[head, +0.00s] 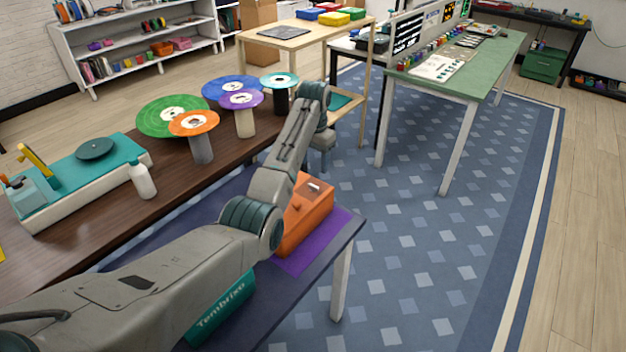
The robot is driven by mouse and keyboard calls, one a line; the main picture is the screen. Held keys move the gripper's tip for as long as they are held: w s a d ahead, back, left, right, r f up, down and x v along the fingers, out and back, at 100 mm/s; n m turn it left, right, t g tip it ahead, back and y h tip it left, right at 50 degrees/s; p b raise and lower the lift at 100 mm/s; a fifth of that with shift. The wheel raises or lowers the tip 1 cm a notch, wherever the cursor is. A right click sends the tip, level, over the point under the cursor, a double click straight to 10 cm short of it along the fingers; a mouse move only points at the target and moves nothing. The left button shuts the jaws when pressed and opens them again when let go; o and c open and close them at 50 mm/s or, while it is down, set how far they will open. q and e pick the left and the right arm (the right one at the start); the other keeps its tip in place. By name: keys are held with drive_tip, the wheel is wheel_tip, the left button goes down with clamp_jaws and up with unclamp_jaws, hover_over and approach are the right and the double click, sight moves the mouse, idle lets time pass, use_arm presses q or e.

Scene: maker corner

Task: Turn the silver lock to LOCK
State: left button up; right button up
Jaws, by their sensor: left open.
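An orange box (308,212) sits on a purple mat on the near table, partly hidden behind my left forearm. A small light-and-dark detail (314,187) shows on its top; it is too small to tell whether it is the silver lock or how it is turned. My left arm reaches in from the lower left, rises past the box and bends down at the wrist. My left gripper (319,162) points down just beyond and above the far end of the box, open, with its fingertips small and hard to make out. I see no contact with the box. My right gripper is out of view.
The purple mat (298,262) lies on the dark near table (322,262). A teal box marked "Tembrixo" (222,308) lies under my forearm. Left, a brown table (125,228) holds round coloured discs on stands, a white bottle (141,180) and a teal-topped machine (75,182).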

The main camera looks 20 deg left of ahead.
sight(313, 185)
use_arm(q)
drive_tip(key=f, duration=0.8)
drive_tip(key=shift+w+a+f+p, duration=0.15)
drive_tip(key=shift+w+f+p, duration=0.1)
drive_tip(key=shift+p, duration=0.15)
drive_tip(key=shift+c, duration=0.3)
drive_tip(key=shift+s+r, duration=0.1)
drive_tip(key=shift+r, duration=0.05)
drive_tip(key=c, duration=0.9)
